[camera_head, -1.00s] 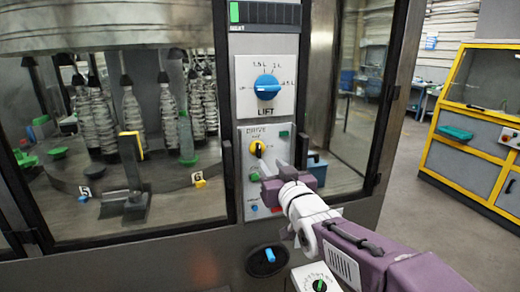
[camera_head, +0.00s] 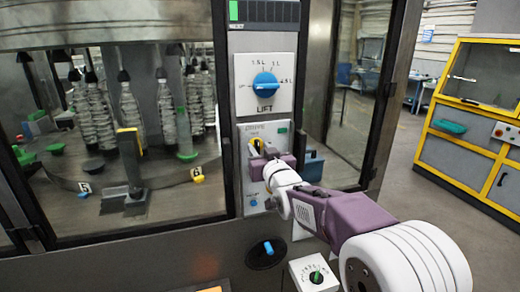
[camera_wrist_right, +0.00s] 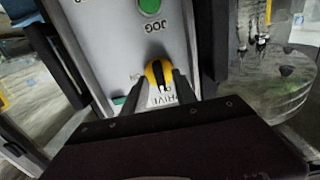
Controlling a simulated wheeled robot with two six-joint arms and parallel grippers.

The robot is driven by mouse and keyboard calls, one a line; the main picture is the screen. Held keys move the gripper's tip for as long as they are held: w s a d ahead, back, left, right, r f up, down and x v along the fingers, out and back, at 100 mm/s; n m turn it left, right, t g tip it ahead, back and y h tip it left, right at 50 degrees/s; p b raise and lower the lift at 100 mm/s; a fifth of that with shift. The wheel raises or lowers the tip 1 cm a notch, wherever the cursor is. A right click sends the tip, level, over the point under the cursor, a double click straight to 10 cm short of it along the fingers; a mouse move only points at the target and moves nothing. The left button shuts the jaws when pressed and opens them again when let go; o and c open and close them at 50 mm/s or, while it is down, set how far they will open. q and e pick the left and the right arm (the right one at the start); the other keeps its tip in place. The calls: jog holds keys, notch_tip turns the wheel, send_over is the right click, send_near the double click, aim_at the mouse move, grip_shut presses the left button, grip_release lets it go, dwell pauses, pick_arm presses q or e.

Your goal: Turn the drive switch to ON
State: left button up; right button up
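The drive switch (camera_head: 255,145) is a yellow round knob with a dark bar, on the grey DRIVE panel (camera_head: 243,187) below the LIFT dial. My right gripper (camera_head: 259,155) is right at the knob and partly covers it and its lettering. In the right wrist view the yellow knob (camera_wrist_right: 160,74) shows between the tips of my right gripper (camera_wrist_right: 161,82). The fingers are apart, one on each side; I cannot tell whether they touch it. The lettering under the knob is partly hidden by the fingers. My left gripper is not in view.
The blue LIFT dial (camera_head: 265,85) is above the panel. A green JOG button (camera_wrist_right: 150,5) is near the knob. A blue switch on a black oval (camera_head: 267,252) and a small box with a green dial (camera_head: 316,276) sit below. Glass windows flank the panel.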

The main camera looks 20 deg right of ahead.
grip_shut()
jog(key=m+b, duration=0.2)
jog(key=m, duration=0.1)
jog(key=shift+f+m, duration=0.2)
jog(key=shift+m, duration=0.1)
jog(key=m+b, duration=0.1)
jog(key=m, duration=0.2)
jog(key=shift+d+m, duration=0.1)
jog(key=shift+m, duration=0.3)
jog(key=m, duration=0.5)
jog(key=shift+b, duration=0.4)
jog(key=m, duration=0.5)
jog(key=shift+d, duration=0.1)
jog(key=shift+f+m, duration=0.1)
jog(key=shift+m, duration=0.3)
